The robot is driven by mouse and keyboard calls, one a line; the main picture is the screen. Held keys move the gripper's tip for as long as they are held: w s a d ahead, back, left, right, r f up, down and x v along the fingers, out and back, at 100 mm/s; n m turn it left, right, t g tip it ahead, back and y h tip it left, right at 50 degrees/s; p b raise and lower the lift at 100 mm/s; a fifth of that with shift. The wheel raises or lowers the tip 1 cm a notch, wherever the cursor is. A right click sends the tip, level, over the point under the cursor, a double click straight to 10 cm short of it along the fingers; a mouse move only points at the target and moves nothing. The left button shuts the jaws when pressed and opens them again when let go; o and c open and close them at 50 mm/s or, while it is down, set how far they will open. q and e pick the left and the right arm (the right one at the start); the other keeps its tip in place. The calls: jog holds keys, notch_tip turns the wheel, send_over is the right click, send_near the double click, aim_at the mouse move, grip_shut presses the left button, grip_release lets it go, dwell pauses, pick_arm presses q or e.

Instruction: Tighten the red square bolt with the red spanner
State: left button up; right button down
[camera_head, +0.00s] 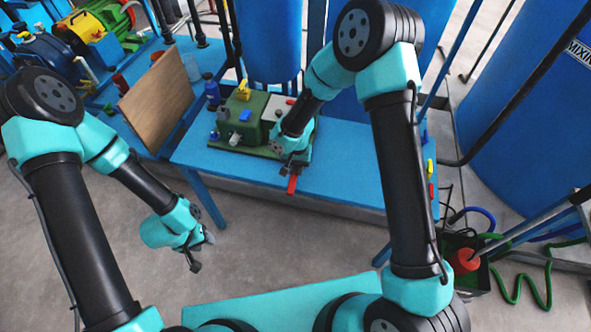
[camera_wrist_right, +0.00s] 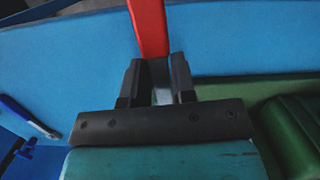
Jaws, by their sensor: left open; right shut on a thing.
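My right gripper (camera_head: 292,170) is shut on the red spanner (camera_head: 292,185), above the blue table near the front of the green machine. In the right wrist view, the spanner (camera_wrist_right: 150,28) extends away from between the fingers (camera_wrist_right: 158,85), with a grey metal part between them. A small red piece (camera_head: 290,101) shows on the green machine (camera_head: 240,121), partly beside my right arm; I cannot tell whether it is the red square bolt. My left gripper (camera_head: 203,252) is open and empty over the grey floor, in front of the table.
The blue table (camera_head: 350,170) has clear room to the right of the machine. A brown board (camera_head: 156,98) leans at the left, beside a blue bottle (camera_head: 211,91). Large blue tanks stand behind. A crate with a red item (camera_head: 464,260) sits at the right.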

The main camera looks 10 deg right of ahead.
jog(key=shift+r, duration=0.65)
jog(key=shift+s+r, duration=0.1)
jog(key=shift+r, duration=0.65)
jog(key=shift+r, duration=0.15)
